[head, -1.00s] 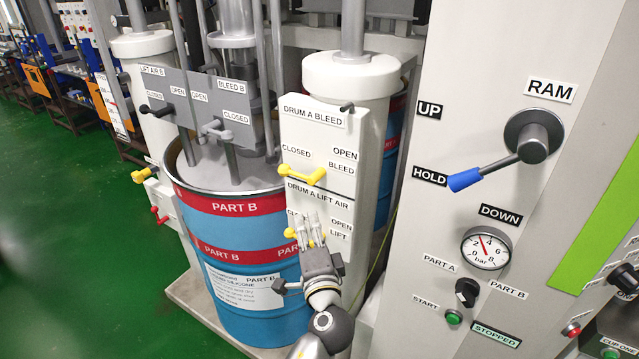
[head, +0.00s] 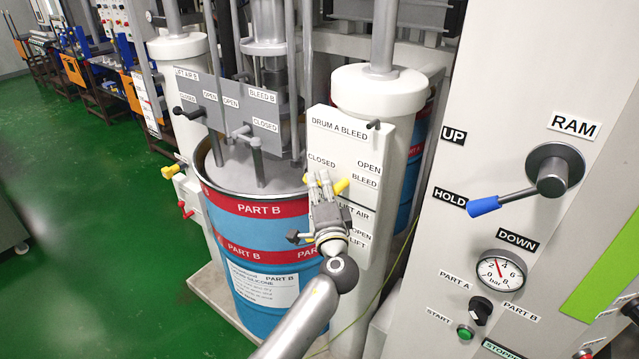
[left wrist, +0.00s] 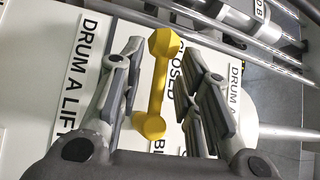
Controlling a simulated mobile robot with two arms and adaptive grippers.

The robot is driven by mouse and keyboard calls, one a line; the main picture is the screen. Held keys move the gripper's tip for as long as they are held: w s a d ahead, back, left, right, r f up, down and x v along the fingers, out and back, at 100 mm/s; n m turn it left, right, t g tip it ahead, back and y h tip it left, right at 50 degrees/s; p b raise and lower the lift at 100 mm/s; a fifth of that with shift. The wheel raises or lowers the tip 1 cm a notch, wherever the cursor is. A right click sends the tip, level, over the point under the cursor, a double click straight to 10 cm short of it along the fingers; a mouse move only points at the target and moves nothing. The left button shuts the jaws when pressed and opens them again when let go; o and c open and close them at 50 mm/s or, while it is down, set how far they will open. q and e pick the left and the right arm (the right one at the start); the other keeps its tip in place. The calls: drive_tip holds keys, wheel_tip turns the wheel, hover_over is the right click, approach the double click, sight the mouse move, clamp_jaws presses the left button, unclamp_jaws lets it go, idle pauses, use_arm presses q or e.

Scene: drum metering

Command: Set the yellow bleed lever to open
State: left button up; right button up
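The yellow bleed lever (head: 342,186) is on the white DRUM A BLEED panel (head: 342,142), between the CLOSED and BLEED labels. My left gripper (head: 324,180) is in front of it and hides its middle in the head view. In the left wrist view the lever (left wrist: 156,88) lies between the two spread fingers of my left gripper (left wrist: 160,92), with visible gaps on both sides. The left gripper is open and holds nothing. My right gripper is not in view.
The blue and red PART B drum (head: 258,240) stands left of the panel. The grey BLEED B and LIFT AIR B panel (head: 235,95) is above it. The RAM lever (head: 505,199) and gauge (head: 502,270) are on the cabinet at right. Green floor is clear at left.

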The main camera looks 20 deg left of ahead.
use_arm(q)
drive_tip(key=shift+c, duration=0.5)
clamp_jaws()
drive_tip(key=shift+s+r, duration=0.15)
drive_tip(key=shift+r, duration=0.05)
